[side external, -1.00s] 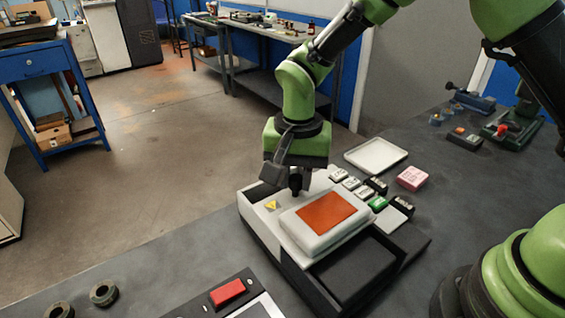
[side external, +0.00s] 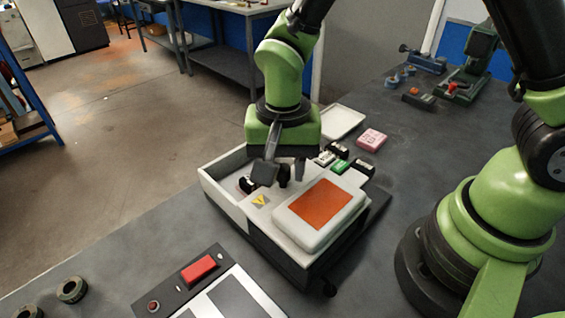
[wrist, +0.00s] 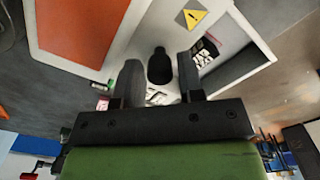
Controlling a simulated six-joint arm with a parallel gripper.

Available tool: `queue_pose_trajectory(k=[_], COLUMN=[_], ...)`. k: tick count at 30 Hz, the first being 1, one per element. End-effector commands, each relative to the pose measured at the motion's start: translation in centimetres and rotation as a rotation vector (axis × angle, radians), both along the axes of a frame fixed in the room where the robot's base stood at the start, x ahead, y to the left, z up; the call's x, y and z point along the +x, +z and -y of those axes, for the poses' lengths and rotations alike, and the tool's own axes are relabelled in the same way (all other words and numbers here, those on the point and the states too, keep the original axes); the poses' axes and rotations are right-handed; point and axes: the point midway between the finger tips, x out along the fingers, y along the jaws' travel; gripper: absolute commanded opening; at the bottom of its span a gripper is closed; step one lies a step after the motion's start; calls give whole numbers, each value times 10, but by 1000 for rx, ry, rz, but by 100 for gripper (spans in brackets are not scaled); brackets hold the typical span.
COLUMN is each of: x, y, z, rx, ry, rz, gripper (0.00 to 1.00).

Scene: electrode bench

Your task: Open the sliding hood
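The sliding hood (side external: 318,238) is a white cover with an orange panel, a yellow warning triangle and a dark upright knob (side external: 283,177). It sits toward the right of its box, and a white-walled compartment (side external: 222,172) shows uncovered at the left end. My gripper (side external: 282,171) is low over the hood with one finger on each side of the knob. In the wrist view, the knob (wrist: 160,68) stands between the two fingers of my gripper (wrist: 159,82), with narrow gaps visible on both sides. A small black-and-white item (wrist: 204,52) is in the open compartment.
Several small labelled blocks (side external: 340,167), a pink block (side external: 371,139) and a white tray (side external: 343,121) lie behind the box. A control panel with a red button (side external: 199,268) lies in front, with dark rings (side external: 72,289) to its left.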

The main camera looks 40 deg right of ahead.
Motion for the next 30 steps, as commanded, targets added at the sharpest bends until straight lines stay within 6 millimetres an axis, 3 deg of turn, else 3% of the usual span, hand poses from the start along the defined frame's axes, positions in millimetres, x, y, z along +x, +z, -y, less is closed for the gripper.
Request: queue_pose_trajectory(k=[7,15,21,30], x=[1,1,1,0], y=[12,65,92,100], z=[0,0,0,0], rx=[1,4,1,0], ry=[1,1,0,0], rz=[4,8,4,0], gripper=[36,36,36,36])
